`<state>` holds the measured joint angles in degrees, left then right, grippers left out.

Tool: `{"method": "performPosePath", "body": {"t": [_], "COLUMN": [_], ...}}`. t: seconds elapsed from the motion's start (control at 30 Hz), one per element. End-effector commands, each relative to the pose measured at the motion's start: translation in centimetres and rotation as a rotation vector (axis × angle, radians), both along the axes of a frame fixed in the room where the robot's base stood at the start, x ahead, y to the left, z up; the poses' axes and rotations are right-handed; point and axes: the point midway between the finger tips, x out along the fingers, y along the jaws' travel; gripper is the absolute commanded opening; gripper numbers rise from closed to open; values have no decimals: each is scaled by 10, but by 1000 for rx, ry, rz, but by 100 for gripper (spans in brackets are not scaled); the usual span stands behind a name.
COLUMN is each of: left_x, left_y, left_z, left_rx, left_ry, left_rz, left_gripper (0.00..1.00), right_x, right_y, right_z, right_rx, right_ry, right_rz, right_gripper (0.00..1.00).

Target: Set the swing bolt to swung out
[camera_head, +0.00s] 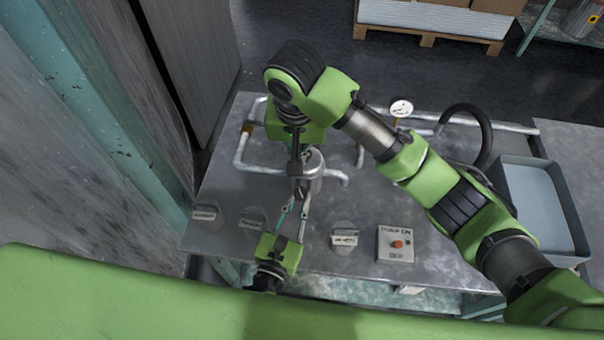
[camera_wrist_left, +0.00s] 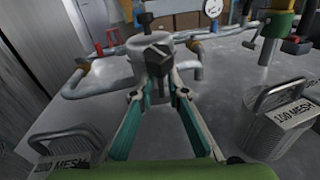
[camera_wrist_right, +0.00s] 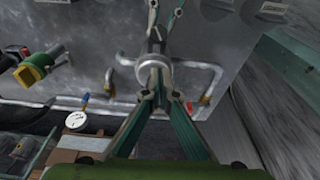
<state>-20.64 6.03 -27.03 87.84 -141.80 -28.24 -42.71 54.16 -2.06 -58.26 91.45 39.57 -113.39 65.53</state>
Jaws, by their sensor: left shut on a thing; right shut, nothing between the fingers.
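The swing bolt (camera_wrist_left: 157,58) is a dark block on a stem at the front of a light grey cylindrical housing (camera_head: 314,163). My left gripper (camera_head: 297,208) reaches in from the front, and its teal fingers sit on either side of the bolt's dark end, shut on it. In the left wrist view (camera_wrist_left: 158,92) the fingertips flank that end; its exact angle is hard to tell. My right gripper (camera_head: 295,168) points down over the back side of the housing, shut and empty. In the right wrist view (camera_wrist_right: 161,100) its fingers meet near the housing.
White pipes (camera_head: 258,168) run around the housing. A pressure gauge (camera_head: 401,108) and black hose (camera_head: 487,135) stand behind. Mesh baskets (camera_head: 344,235) and a switch box with an orange button (camera_head: 395,243) line the front. A grey tray (camera_head: 570,240) lies right.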

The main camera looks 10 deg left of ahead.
Motion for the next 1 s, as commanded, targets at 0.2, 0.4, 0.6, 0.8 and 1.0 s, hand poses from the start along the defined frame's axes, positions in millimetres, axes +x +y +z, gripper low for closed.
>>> {"method": "performPosePath", "body": {"t": [0.2, 0.4, 0.6, 0.8, 1.0], "left_x": [-1, -1, -1, -1, -1], "left_y": [0, 0, 0, 0, 0], "left_z": [-3, -2, -2, -2, -3], "left_rx": [1, 1, 1, 1, 1], "left_ry": [6, 6, 6, 6, 6], "left_rz": [-2, -2, -2, -2, -2], "left_gripper": [0, 0, 0, 0, 0], "right_x": [-2, 4, 9, 12, 12], "right_y": [-5, -6, -6, -6, -5], "right_z": [-16, -53, -83, -96, -97], "right_rx": [-28, -27, -25, -24, -23], "right_ry": [15, 14, 14, 12, 11], "right_rz": [-6, -7, -4, -3, -3], "right_gripper": [0, 0, 0, 0, 0]}}
